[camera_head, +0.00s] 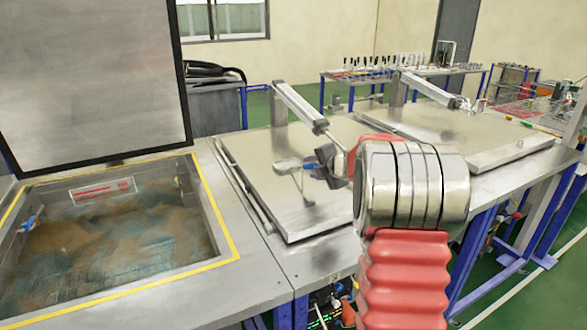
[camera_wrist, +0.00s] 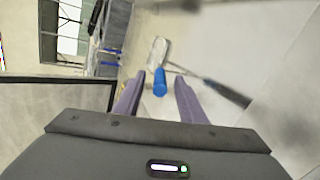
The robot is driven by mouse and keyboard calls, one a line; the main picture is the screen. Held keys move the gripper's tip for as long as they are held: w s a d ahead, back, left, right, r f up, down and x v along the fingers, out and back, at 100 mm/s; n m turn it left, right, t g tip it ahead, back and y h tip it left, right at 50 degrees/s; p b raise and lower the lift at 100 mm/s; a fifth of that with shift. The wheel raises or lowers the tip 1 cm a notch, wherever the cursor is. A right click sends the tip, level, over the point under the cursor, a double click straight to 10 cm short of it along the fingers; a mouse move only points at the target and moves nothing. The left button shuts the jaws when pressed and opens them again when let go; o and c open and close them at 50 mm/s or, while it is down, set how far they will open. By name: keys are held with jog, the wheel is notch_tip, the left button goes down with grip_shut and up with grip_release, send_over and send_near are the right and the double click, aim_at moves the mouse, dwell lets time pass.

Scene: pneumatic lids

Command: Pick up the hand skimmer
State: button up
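The hand skimmer appears to be the tool with a pale flat head (camera_wrist: 156,52) and a blue handle (camera_wrist: 160,85) in the wrist view. In the head view my gripper (camera_head: 327,163) is dark and partly hidden by my wrist. I cannot tell the height between fingers and handle.
A closed metal lid (camera_head: 265,195) lies below my gripper, with a pneumatic cylinder (camera_head: 299,106) over it. An open tank (camera_head: 110,240) with murky water and a raised lid (camera_head: 85,75) is at the left. Another closed lid (camera_head: 460,135) is at the right.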

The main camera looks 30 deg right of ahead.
aim_at(307, 167)
jog(key=shift+x, duration=2.45)
jog(key=shift+c, duration=0.2)
jog(key=shift+s, duration=0.1)
grip_shut()
